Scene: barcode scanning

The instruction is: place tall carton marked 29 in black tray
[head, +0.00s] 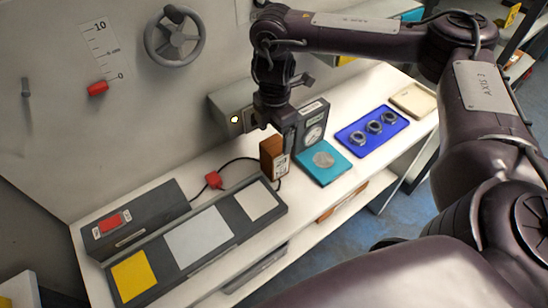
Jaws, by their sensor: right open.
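A tall brown carton (272,156) with a white label on its side stands upright on the white bench. The number on the label is too small to read. My right gripper (287,141) points down over the bench, open, with its fingers close to the top right of the carton. I cannot tell whether they touch it. A long black board (214,207) with yellow, grey and white pads lies left of the carton. No separate black tray can be made out. My left gripper is out of view.
A dark box with a red button (112,222) stands behind the board. A wheel (174,38) is on the wall.

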